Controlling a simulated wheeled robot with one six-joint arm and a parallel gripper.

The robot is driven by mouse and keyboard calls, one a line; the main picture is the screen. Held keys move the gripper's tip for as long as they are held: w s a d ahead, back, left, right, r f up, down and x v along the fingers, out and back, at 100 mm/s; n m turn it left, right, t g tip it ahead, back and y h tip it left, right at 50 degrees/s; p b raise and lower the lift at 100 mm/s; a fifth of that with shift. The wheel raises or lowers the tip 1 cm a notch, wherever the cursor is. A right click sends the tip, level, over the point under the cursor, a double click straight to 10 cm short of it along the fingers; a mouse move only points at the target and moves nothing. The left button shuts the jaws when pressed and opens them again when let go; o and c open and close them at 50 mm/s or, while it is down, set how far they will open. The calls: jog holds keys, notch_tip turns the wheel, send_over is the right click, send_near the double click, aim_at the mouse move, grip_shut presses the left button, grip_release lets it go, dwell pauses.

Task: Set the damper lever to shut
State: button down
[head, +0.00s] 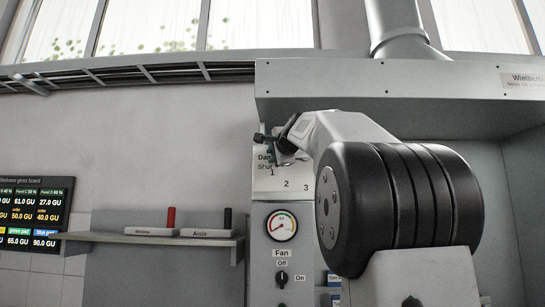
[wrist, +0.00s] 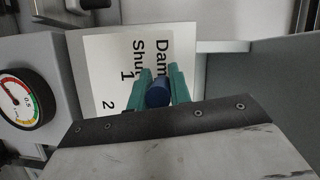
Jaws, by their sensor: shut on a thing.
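The damper lever shows in the wrist view as a blue round knob (wrist: 158,94) between two teal fingertips. My gripper (wrist: 160,88) is shut on this knob. The white damper scale plate (wrist: 104,62) lies behind it, with "Shut", 1 and 2 readable beside the fingers. In the head view my gripper (head: 280,146) is at the upper left of the scale plate (head: 270,183), near the word "Shut". My wrist and arm cover part of the plate there. The rest of the lever is hidden or too small to make out.
A pressure gauge (head: 281,226) and a fan switch (head: 282,279) sit on the panel below the plate. The grey hood (head: 330,85) overhangs above. A shelf (head: 150,238) with a red and a black marker-like piece stands left. A display board (head: 35,222) hangs at far left.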

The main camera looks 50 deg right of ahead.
jog(key=shift+r, duration=0.2)
jog(key=c, duration=1.3)
grip_release()
jog(key=shift+s+f, duration=0.1)
jog(key=v, duration=0.7)
jog(key=shift+s+a, duration=0.2)
jog(key=shift+s, duration=0.1)
